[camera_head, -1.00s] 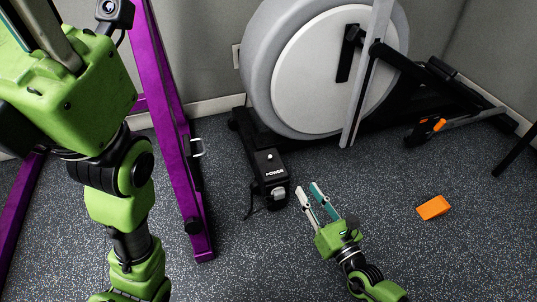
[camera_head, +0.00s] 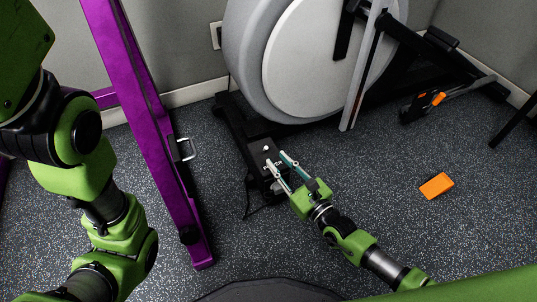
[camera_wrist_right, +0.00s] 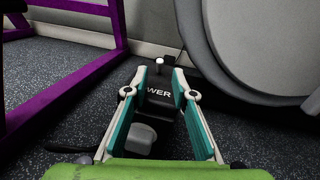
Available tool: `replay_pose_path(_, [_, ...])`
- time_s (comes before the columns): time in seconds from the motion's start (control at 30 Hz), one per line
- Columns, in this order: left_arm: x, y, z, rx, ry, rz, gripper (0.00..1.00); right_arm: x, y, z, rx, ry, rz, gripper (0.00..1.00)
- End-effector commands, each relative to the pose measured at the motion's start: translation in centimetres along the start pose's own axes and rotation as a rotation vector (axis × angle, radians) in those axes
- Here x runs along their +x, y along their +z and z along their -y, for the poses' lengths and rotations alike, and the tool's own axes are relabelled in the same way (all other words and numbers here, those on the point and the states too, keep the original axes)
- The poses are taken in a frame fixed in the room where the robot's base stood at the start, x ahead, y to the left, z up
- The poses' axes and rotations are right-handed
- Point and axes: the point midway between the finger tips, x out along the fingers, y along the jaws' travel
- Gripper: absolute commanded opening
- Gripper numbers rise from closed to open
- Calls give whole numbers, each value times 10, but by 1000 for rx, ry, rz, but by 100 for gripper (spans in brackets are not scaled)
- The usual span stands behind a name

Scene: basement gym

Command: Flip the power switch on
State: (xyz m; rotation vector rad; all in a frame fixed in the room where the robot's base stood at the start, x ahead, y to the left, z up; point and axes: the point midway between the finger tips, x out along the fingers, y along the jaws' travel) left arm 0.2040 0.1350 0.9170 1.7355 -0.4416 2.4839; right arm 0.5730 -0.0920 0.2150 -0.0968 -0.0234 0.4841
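The black power box (camera_head: 258,149) stands on the floor at the foot of the exercise machine, partly covered by my right gripper in the head view. In the right wrist view the box (camera_wrist_right: 160,107) shows the letters "WER". A small white-tipped switch (camera_head: 265,148) sticks up from its far end; it also shows in the right wrist view (camera_wrist_right: 159,61). My right gripper (camera_head: 275,157) is open and empty, its fingers spread over the box. In the right wrist view the gripper's fingertips (camera_wrist_right: 159,72) lie either side of the switch; contact is unclear. My left gripper is out of view.
The exercise machine with its large grey-white wheel (camera_head: 312,72) stands just behind the box. A purple rack post (camera_head: 150,140) rises to the left. An orange block (camera_head: 436,186) lies on the floor at right. The speckled floor between is clear.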

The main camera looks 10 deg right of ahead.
Motion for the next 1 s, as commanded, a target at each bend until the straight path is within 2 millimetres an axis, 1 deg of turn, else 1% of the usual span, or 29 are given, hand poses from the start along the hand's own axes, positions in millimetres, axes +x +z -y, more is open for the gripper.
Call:
replay_pose_path(0.03, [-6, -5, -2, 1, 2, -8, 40, 12, -3, -1, 1, -1, 5, 24])
replay_pose_path(0.1, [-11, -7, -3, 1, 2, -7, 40, 24, -3, 0, 1, -1, 4, 24])
replay_pose_path(0.2, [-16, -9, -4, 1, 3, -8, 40, 39, -2, -1, 2, -1, 3, 24])
replay_pose_path(0.3, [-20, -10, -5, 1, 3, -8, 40, 49, -2, -1, 1, 1, 2, 24])
replay_pose_path(0.43, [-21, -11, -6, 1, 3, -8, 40, 56, -1, 0, 1, 0, 0, 24])
replay_pose_path(0.7, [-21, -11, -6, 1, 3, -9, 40, 57, 0, 0, 1, 1, 0, 24])
replay_pose_path(0.73, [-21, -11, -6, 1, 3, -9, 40, 57, 0, 0, 1, 1, 0, 19])
replay_pose_path(0.77, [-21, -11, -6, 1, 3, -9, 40, 57, 0, 0, 1, 1, 0, 11])
replay_pose_path(0.8, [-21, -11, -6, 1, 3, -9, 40, 57, 0, 0, 1, 1, 0, 1])
replay_pose_path(1.0, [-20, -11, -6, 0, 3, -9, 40, 56, 0, 0, 1, 1, 0, 0])
